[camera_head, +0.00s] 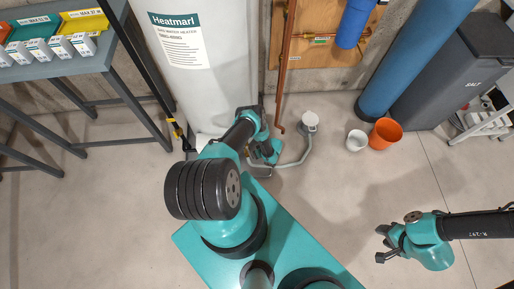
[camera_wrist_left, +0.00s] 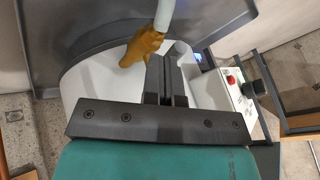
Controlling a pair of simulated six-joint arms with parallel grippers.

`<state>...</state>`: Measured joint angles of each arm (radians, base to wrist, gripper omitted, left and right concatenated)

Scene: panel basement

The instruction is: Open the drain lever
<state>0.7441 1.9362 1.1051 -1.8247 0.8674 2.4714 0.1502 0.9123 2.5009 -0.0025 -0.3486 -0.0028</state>
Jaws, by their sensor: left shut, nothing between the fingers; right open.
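The white water heater (camera_head: 207,80) stands at the top of the head view. In the left wrist view, a brass-yellow drain valve (camera_wrist_left: 140,48) sits at its foot with a pale hose (camera_wrist_left: 165,14) running from it. I cannot make out the lever as a separate part. My left gripper (camera_head: 268,152) is low by the heater's base in the head view, its fingertips not clear there. In the left wrist view the gripper (camera_wrist_left: 165,65) is shut and empty, its tips close beside the valve; contact cannot be told. My right gripper (camera_head: 381,244) is open and empty over bare floor at right.
A copper pipe (camera_head: 284,70) drops beside the heater. A control box with a red knob (camera_wrist_left: 231,80) is near the left gripper.

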